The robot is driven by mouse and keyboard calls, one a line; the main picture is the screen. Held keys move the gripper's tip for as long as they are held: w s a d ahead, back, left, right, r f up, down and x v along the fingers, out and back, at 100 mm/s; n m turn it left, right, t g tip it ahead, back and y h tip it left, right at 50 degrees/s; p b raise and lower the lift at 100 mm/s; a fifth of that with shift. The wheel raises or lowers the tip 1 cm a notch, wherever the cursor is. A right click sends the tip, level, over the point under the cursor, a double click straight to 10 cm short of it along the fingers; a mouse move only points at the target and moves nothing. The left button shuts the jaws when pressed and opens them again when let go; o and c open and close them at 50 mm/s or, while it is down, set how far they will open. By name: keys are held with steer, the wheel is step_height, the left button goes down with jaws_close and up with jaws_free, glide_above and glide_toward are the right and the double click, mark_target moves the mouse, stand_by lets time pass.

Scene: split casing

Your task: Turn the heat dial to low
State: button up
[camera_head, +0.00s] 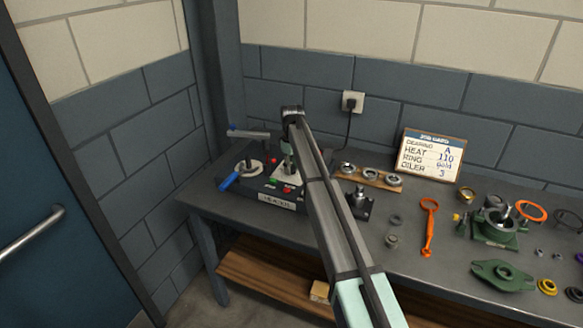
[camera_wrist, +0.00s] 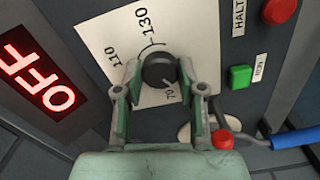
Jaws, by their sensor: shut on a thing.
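The heat dial (camera_wrist: 157,68) is a round black knob on a white plate (camera_wrist: 105,38) marked 110, 130 and, partly covered, what looks like 70. My gripper (camera_wrist: 159,76) has a finger on each side of the dial and is shut on it. I cannot tell clearly which number the dial points to. In the head view my gripper (camera_head: 288,158) reaches down over the control box (camera_head: 262,192) from above; my arm hides the dial there.
A red OFF display (camera_wrist: 40,75), green button (camera_wrist: 240,76) and red button (camera_wrist: 279,11) flank the plate. A blue-handled lever (camera_head: 238,176) stands left. A job board (camera_head: 432,155) reads HEAT 110.

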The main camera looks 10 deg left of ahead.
steer(key=shift+f, duration=0.1)
steer(key=o, duration=1.1)
steer(key=shift+o, duration=0.2)
step_height(320, 180, up, 12)
